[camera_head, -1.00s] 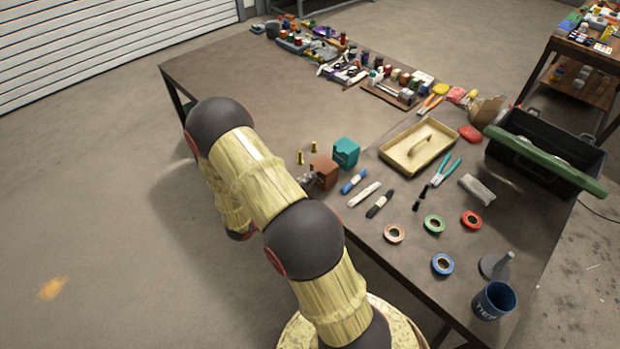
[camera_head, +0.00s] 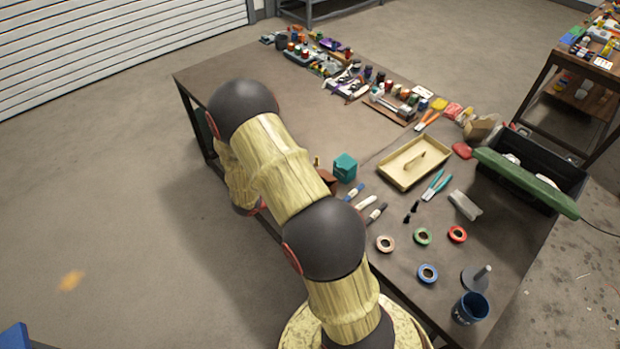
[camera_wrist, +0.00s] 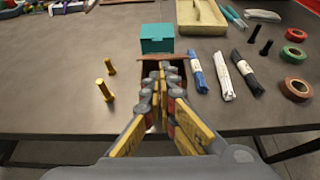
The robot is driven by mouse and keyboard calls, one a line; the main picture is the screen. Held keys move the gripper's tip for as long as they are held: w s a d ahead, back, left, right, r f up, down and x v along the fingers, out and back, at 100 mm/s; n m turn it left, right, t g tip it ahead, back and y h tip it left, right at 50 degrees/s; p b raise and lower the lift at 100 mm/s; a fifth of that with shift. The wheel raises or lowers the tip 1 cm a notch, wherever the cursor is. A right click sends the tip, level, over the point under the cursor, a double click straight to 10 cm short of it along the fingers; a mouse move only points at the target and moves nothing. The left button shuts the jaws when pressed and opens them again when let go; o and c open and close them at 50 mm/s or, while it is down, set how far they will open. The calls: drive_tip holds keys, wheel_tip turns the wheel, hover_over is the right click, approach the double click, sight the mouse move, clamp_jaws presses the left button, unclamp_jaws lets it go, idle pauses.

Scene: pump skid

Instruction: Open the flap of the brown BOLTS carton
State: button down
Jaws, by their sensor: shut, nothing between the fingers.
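The brown carton (camera_wrist: 142,107) sits near the table's front edge, just in front of the teal box (camera_wrist: 157,38). In the head view only a corner of the brown carton (camera_head: 328,178) shows beside my arm. My gripper (camera_wrist: 163,69) is over the carton in the wrist view, its fingers close together and empty, and covers most of it. A thin brown strip (camera_wrist: 175,58), which looks like the flap, runs along the far side with a dark area below it. I cannot tell how far it is open, or whether my fingertips touch it. No lettering is readable.
Two brass bolts (camera_wrist: 105,90) stand left of the carton. A beige tray (camera_head: 398,178) is farther back. The table left of the bolts is clear.

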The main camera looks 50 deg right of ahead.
sight(327, 174)
drive_tip(key=d+r+y+p, duration=0.1)
drive_tip(key=r+y+p, duration=0.1)
drive_tip(key=p, duration=0.2)
drive_tip(key=d+r+y+p, duration=0.1)
drive_tip(key=y+p, duration=0.1)
drive_tip(key=p, duration=0.3)
drive_tip(key=d+r+y+p, duration=0.1)
drive_tip(key=r+y+p, duration=0.1)
drive_tip(key=p, duration=0.3)
drive_tip(key=shift+s+d+r+t+y, duration=0.3)
drive_tip(key=shift+d+r+t+y, duration=0.1)
drive_tip(key=shift+y, duration=0.2)
drive_tip(key=d+y+p, duration=0.1)
drive_tip(key=p, duration=0.1)
drive_tip(key=y+p, duration=0.1)
drive_tip(key=p, duration=0.2)
drive_tip(key=shift+d+r, duration=0.2)
drive_tip(key=shift+d, duration=0.15)
drive_tip(key=shift+s+d+r+p, duration=0.1)
drive_tip(key=shift+d+p, duration=0.45)
drive_tip(key=shift+p, duration=0.2)
drive_tip(key=shift+s+d+r+p, duration=0.1)
drive_tip(key=shift+d+p, duration=0.4)
drive_tip(key=shift+p, duration=0.2)
